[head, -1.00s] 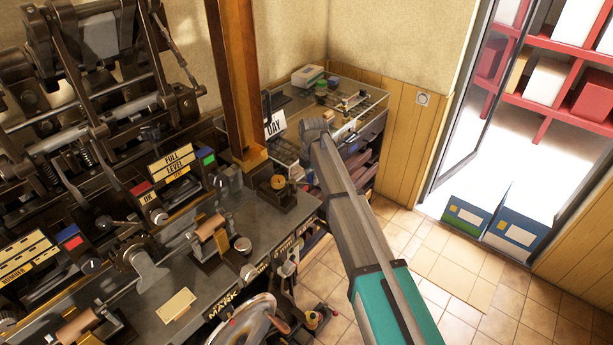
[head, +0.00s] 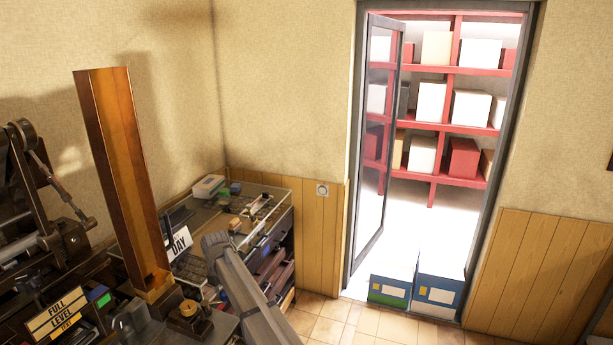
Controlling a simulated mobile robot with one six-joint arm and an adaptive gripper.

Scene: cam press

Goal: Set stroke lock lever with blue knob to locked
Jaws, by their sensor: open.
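I cannot make out the stroke lock lever with the blue knob in the head view. The part of the machine bench (head: 215,325) in view is at the lower left, with a tall brown column (head: 125,180) rising from it. A "FULL LEVEL" sign (head: 60,315) stands at the bench's left, with a small green and blue block (head: 98,296) beside it. My arm reaches up from the bottom of the picture, to the right of the bench. Its far end is by the glass-topped cabinet; my gripper's fingers cannot be made out.
A glass-topped cabinet (head: 275,189) with small items stands in the back corner, near a "DAY" sign (head: 180,243). An open glass door (head: 376,140) shows red shelves (head: 433,190) with boxes. Some tiled floor (head: 335,315) is clear.

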